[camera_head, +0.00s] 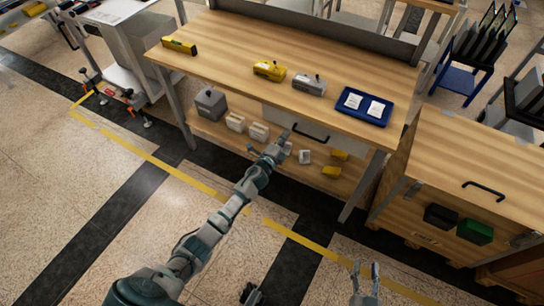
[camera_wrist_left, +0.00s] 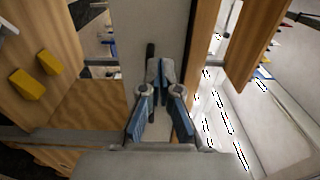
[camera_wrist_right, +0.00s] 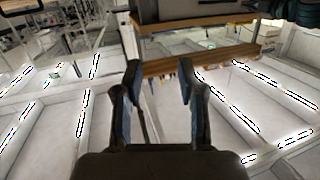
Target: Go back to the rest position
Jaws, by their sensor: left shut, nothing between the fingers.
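My left arm reaches across the head view to the workbench. My left gripper (camera_head: 287,137) is at the grey drawer front (camera_head: 275,117) under the bench top, near the black drawer handle (camera_head: 312,134). In the left wrist view its fingertips (camera_wrist_left: 160,68) are together and hold nothing. The dark handle (camera_wrist_left: 150,55) shows just beside them; whether they touch it I cannot tell. My right gripper (camera_head: 365,270) is low at the bottom of the head view, over the floor and away from the bench. In the right wrist view its fingers (camera_wrist_right: 160,72) are apart and empty.
The bench top (camera_head: 225,50) carries a blue tray (camera_head: 363,105), a yellow device (camera_head: 269,70) and a grey device (camera_head: 309,84). Boxes and yellow blocks lie on the lower shelf (camera_head: 207,124). A wooden cabinet (camera_head: 455,165) stands right. The floor in front is open.

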